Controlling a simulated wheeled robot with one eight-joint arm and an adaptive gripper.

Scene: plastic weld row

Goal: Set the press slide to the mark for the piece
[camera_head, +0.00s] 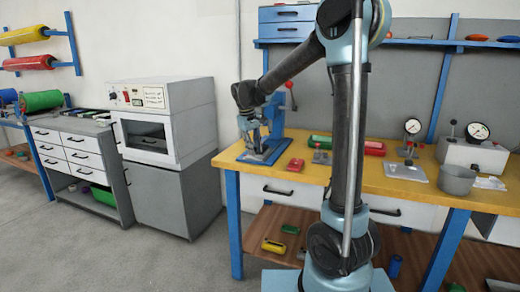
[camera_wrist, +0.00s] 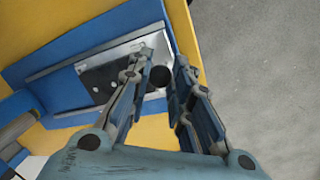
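The blue press (camera_head: 275,116) stands at the left end of the yellow bench, with a red-knobbed lever (camera_head: 290,86) on its right. In the wrist view its blue base frame (camera_wrist: 45,75) surrounds a light metal slide plate (camera_wrist: 127,52) with a dark, dotted part (camera_wrist: 100,78). A round black knob (camera_wrist: 160,76) shows between the fingers of my gripper (camera_wrist: 164,58). The fingers are apart, and I cannot tell whether they touch the knob. In the head view my gripper (camera_head: 250,140) is low over the press base. No position mark is readable.
On the yellow bench (camera_head: 235,158) lie a small red piece (camera_head: 296,164), a green tray (camera_head: 320,142) and a red tray (camera_head: 374,148). Gauges (camera_head: 478,131) and a grey pot (camera_head: 457,180) stand at right.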

